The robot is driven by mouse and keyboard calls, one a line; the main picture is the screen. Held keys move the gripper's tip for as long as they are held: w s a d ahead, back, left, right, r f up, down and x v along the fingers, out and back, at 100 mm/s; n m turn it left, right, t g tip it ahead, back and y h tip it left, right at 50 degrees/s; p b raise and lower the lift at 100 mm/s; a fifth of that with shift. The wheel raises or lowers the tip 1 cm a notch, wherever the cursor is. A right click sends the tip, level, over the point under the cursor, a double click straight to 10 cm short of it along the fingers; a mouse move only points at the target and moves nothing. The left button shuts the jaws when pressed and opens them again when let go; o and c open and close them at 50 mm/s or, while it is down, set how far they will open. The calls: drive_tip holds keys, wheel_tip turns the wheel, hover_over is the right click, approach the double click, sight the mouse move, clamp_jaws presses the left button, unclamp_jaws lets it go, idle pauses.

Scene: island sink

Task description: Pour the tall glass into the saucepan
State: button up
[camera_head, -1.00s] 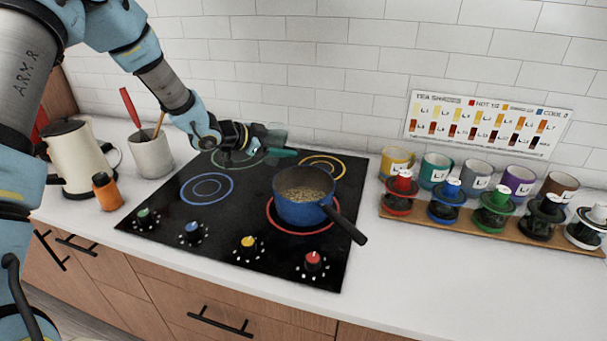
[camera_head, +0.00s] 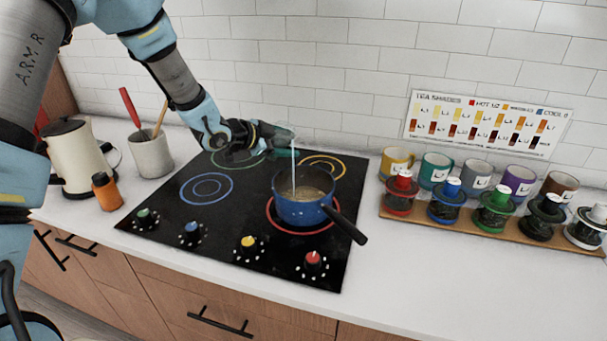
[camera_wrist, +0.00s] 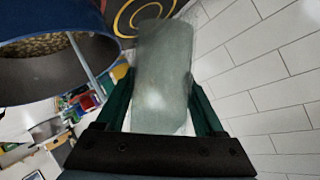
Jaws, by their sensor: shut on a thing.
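My gripper (camera_head: 262,138) is shut on the tall glass (camera_head: 285,132), which is tilted over toward the saucepan. The glass also shows in the wrist view (camera_wrist: 163,75), frosted and pale, between the green fingers of my gripper (camera_wrist: 163,110). A thin pale stream (camera_head: 293,170) runs from the glass down into the blue saucepan (camera_head: 302,212). The saucepan stands on the red-ringed burner, its black handle toward the front right. Grainy tan contents (camera_wrist: 35,45) show inside it. How much is left in the glass I cannot tell.
The black cooktop (camera_head: 200,225) has several knobs along its front. A cream kettle (camera_head: 78,158), an orange bottle (camera_head: 106,191) and a utensil crock (camera_head: 151,155) stand at the left.

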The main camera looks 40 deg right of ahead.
drive_tip(key=shift+s+r, duration=0.15)
drive_tip(key=shift+s, duration=0.05)
drive_tip(key=shift+f+m+t+b, duration=0.3)
drive_tip(key=shift+m+t+b, duration=0.1)
drive_tip(key=shift+m+t, duration=0.25)
idle(0.6)
drive_tip(key=shift+w+f+m+t+b, duration=0.15)
drive_tip(key=shift+f+m+t+b, duration=0.3)
drive_tip(key=shift+b, duration=0.85)
drive_tip(key=shift+w+f+m+t+b, duration=0.15)
drive_tip(key=shift+m+t+b, duration=0.45)
drive_tip(key=shift+b, duration=0.7)
drive_tip(key=shift+r+m+t+b, duration=0.3)
drive_tip(key=shift+r+m+b, duration=0.1)
drive_tip(key=shift+r+m, duration=0.15)
idle(0.6)
drive_tip(key=shift+s+f+m+t+h+b, duration=0.35)
drive_tip(key=shift+s+m+b, duration=0.45)
drive_tip(key=shift+b, duration=2.15)
drive_tip(key=shift+s+r+m+t+b, duration=0.1)
drive_tip(key=shift+r+m+t+b, duration=0.35)
drive_tip(key=shift+b, duration=1.1)
drive_tip(key=shift+s+b, duration=0.1)
drive_tip(key=shift+b, duration=0.85)
